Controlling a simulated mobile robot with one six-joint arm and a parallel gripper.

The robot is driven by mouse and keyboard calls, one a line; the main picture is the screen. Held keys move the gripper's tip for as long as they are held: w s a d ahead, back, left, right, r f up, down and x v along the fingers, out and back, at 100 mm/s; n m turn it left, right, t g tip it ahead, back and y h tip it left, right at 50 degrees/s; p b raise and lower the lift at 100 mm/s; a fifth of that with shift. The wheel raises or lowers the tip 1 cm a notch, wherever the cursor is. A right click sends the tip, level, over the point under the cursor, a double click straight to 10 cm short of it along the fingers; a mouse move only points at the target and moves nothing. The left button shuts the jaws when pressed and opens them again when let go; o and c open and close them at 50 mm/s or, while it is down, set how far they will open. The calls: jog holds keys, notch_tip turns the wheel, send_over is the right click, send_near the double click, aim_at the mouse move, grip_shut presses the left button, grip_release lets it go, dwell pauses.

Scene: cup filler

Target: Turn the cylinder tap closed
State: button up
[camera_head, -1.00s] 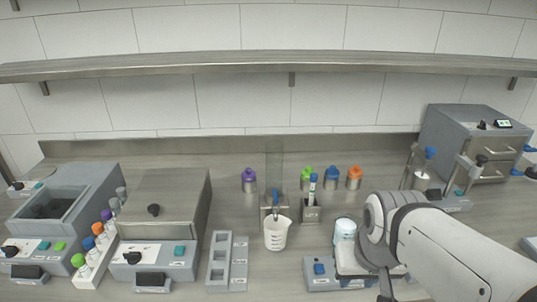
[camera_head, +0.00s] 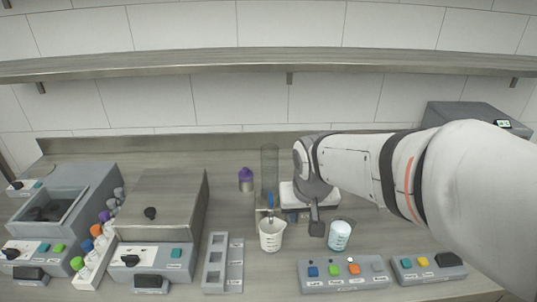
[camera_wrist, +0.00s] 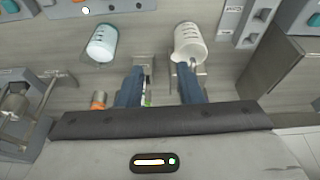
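The clear glass cylinder (camera_head: 270,165) stands upright near the back wall in the head view. Its blue tap (camera_head: 270,200) sits low on it, above a white beaker (camera_head: 271,234). My gripper is just right of the tap in the head view, its fingertips mostly hidden by my wrist. In the wrist view my gripper (camera_wrist: 161,76) is open, with two blue fingers apart and nothing clearly held. The beaker (camera_wrist: 190,46) shows beyond the right finger, with a thin metal spout over it. The tap handle is not clearly visible there, so contact cannot be told.
A beaker of pale blue liquid (camera_head: 340,235) stands right of my wrist, behind a grey button box (camera_head: 345,275). A purple-capped bottle (camera_head: 246,180) stands left of the cylinder. A grey slotted holder (camera_head: 222,262) is at front left. A shelf (camera_head: 200,70) runs above.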

jog(key=p, duration=0.2)
send_near(271, 199)
jog(key=f, duration=0.1)
jog(key=shift+n+t, duration=0.3)
jog(key=shift+t, duration=0.1)
jog(key=p+x, duration=0.1)
jog(key=x, duration=0.6)
jog(key=shift+w+f, duration=0.1)
jog(key=shift+f, duration=0.3)
grip_shut()
